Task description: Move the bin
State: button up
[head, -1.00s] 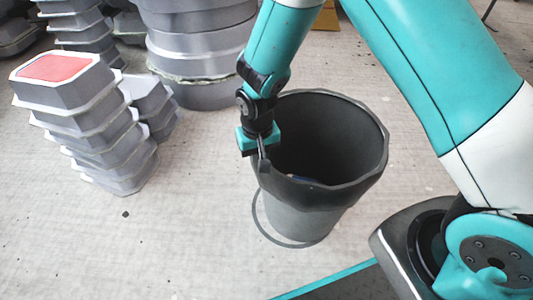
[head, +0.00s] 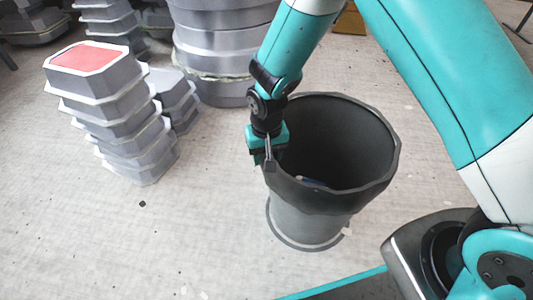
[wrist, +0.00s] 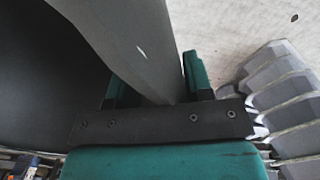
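The bin (head: 320,205) is a tall dark bucket with a lighter grey lower part, right of centre in the head view. Its open mouth faces up, and something small and bluish (head: 313,182) shows inside. My gripper (head: 269,162) is at the left side of its rim, pointing down. In the wrist view the bin's wall (wrist: 130,45) runs between my two teal fingers (wrist: 158,88), which are closed on it. A thin grey ring (head: 275,228) lies on the floor around the bin's base. I cannot tell whether the base touches the floor.
A stack of grey moulds with a red top (head: 92,57) stands to the left, with smaller moulds (head: 178,100) beside it. A large round grey stack (head: 222,55) stands behind. The pale floor (head: 120,245) at the front left is clear.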

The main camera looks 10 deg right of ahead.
notch_tip(320, 180, up, 17)
jog(key=p, duration=0.7)
jog(key=shift+r, duration=0.2)
jog(key=s+d+r+n+y, duration=0.2)
jog(key=s+r+n, duration=0.2)
jog(key=s+r, duration=0.6)
jog(key=s+d+r+n+y, duration=0.1)
jog(key=s+r+n+y, duration=0.15)
jog(key=s+r, duration=0.75)
notch_tip(320, 180, up, 34)
jog(key=s+p, duration=0.1)
jog(key=p, duration=3.5)
jog(key=shift+s, duration=0.3)
jog(key=shift+n, duration=0.25)
